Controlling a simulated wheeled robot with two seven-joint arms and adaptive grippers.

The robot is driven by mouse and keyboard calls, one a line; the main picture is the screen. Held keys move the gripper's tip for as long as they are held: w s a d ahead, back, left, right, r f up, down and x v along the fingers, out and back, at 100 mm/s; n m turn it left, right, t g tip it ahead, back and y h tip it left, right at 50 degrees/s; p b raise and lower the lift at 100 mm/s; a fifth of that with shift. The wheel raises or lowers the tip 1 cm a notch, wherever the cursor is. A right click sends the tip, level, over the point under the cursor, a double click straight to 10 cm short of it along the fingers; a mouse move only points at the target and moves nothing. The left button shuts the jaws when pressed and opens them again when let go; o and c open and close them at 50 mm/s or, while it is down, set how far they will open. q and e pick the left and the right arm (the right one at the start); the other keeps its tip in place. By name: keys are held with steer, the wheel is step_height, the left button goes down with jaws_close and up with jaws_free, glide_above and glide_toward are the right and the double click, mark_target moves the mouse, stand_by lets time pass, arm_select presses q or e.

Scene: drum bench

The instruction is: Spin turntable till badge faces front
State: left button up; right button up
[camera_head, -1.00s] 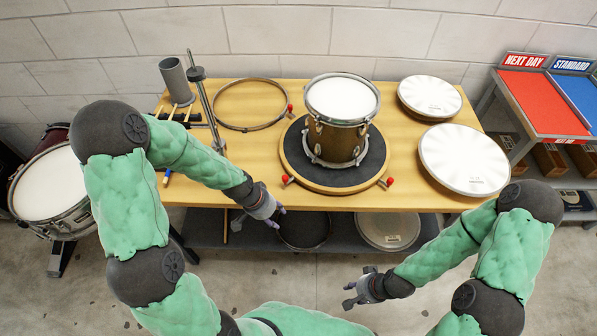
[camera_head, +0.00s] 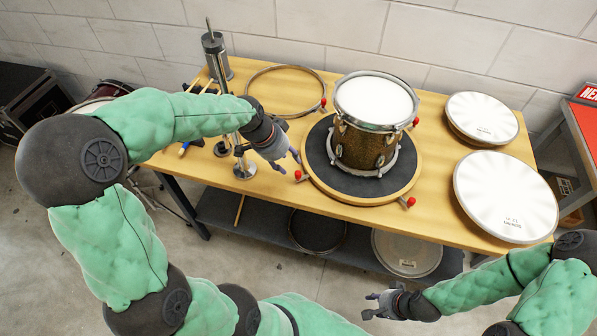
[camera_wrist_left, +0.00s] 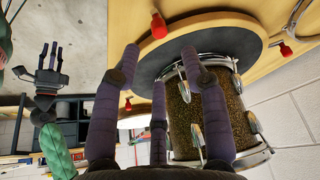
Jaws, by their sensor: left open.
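The turntable (camera_head: 322,160) is a round black-topped disc with a wooden rim and several red-tipped pegs around its edge. A gold sparkle drum (camera_head: 365,147) with a white head and chrome hoop stands upright on it. I cannot make out a badge on the drum's visible side. My left gripper (camera_head: 288,158) is open and empty, just left of the turntable near its front-left red peg (camera_head: 298,175). In the left wrist view its fingers (camera_wrist_left: 158,65) point toward the rim, with the drum (camera_wrist_left: 225,115) behind them. My right gripper (camera_head: 372,305) is open and empty, in front of the table.
A metal stand (camera_head: 242,165) is close to my left gripper. A loose hoop (camera_head: 250,82) lies behind it. Two white drumheads, rear (camera_head: 482,115) and front (camera_head: 505,195), lie at the table's right. A lower shelf (camera_head: 270,222) holds more drum parts.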

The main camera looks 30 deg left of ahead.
mark_target(297, 172)
arm_select(q)
steer(key=b+x, duration=0.2)
steer(key=x, duration=0.6)
steer(key=shift+f, duration=0.2)
steer(key=shift+c, duration=0.2)
jaws_close()
steer(key=shift+w, duration=0.1)
